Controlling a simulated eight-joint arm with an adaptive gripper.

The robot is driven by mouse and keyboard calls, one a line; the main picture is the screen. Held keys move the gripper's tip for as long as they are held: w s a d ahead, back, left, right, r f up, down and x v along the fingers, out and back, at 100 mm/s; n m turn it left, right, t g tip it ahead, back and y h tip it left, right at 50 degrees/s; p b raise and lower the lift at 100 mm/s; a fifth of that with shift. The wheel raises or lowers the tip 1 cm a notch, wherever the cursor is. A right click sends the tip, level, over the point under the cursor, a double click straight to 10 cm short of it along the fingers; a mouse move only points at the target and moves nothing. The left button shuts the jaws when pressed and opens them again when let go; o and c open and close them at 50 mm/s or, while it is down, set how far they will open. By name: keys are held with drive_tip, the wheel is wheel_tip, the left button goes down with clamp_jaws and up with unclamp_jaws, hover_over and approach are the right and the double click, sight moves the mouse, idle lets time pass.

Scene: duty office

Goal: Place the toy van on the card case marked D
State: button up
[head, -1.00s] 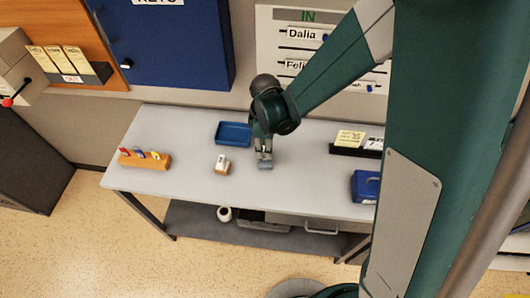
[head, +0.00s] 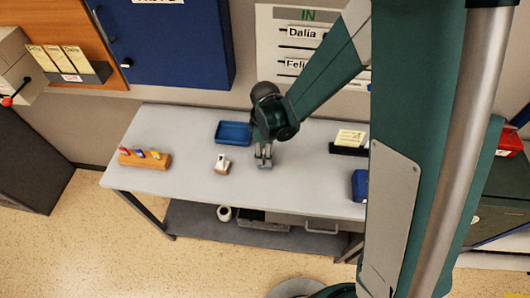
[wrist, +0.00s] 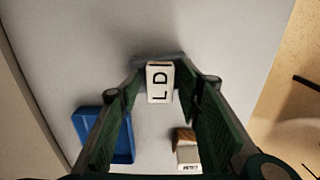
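In the head view a small blue-grey object (head: 265,166) stands on the table below my gripper (head: 264,156). My gripper (wrist: 160,75) points down with its fingers apart on either side of the white block; I see no clear grip. A small wooden block with a white part (head: 221,164) stands to the left; it also shows in the wrist view (wrist: 186,152). I cannot tell which object is the toy van.
A blue tray (head: 233,133) lies behind and left of my gripper. An orange-brown holder with coloured pieces (head: 145,160) is at the table's left. A dark card rack (head: 347,150) and a blue box (head: 360,186) are to the right. The front middle of the grey table (head: 290,195) is clear.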

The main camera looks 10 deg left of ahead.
drive_tip(key=shift+r, duration=0.15)
idle(0.3)
wheel_tip(320, 180, up, 12)
idle(0.9)
idle(0.6)
drive_tip(key=s+d+r+m+t, duration=0.35)
drive_tip(key=d+r+m, duration=0.55)
drive_tip(key=d+r, duration=0.65)
drive_tip(key=s+d+r+m+t, duration=0.3)
drive_tip(key=s+d+m, duration=0.6)
drive_tip(key=d, duration=0.5)
drive_tip(key=shift+s+d+r+t, duration=0.25)
drive_tip(key=shift+s+t, duration=0.1)
drive_tip(key=shift+s, duration=0.5)
